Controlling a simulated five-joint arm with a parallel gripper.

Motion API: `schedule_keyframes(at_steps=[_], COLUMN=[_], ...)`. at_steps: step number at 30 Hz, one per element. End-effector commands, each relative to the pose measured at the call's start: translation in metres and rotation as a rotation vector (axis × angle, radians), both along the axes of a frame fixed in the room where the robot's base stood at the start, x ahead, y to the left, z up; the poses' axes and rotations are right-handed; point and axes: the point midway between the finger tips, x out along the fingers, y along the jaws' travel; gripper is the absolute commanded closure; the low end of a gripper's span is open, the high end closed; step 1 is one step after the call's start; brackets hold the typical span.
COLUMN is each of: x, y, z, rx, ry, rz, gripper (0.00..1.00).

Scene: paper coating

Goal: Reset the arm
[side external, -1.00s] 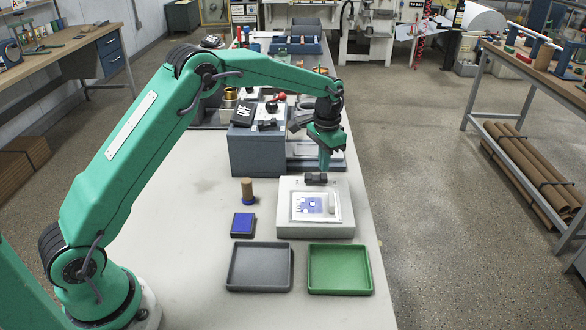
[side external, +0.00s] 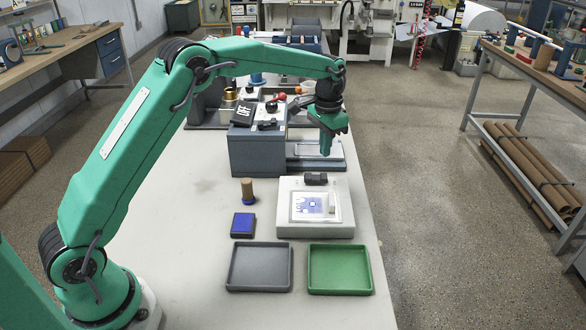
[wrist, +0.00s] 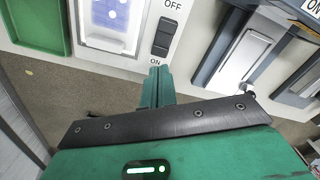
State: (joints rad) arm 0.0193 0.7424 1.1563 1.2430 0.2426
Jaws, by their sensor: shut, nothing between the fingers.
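My gripper (side external: 326,152) hangs from the arm above the far side of the bench, behind the white device (side external: 285,228) and close to the grey machine's pale plate. Its green fingers are together and empty; in the wrist view the fingertips (wrist: 157,72) meet just below the white device's black rocker switch (wrist: 163,36), marked OFF and ON. On the device lies a sheet with a blue print (side external: 310,206); it shows partly at the top of the wrist view. The gripper appears apart from everything around it.
A grey tray (side external: 260,289) and a green tray (side external: 340,290) stand empty at the front. A blue pad (side external: 243,225) and a wooden-handled stamp (side external: 247,188) are left of the device. A grey machine (side external: 256,155) stands behind. Bench surface at left is clear.

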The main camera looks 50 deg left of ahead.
Motion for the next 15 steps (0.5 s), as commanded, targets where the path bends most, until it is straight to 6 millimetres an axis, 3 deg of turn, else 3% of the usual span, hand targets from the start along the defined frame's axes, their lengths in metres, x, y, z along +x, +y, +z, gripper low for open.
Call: schedule_keyframes(at_steps=[8, 15], x=[-0.001, -0.011], y=[0.000, 0.001], z=[0.001, 0.020], rx=[-0.001, 0.000], ry=[-0.002, -0.024], rz=[0.001, 0.011], gripper=[1.00, 1.00])
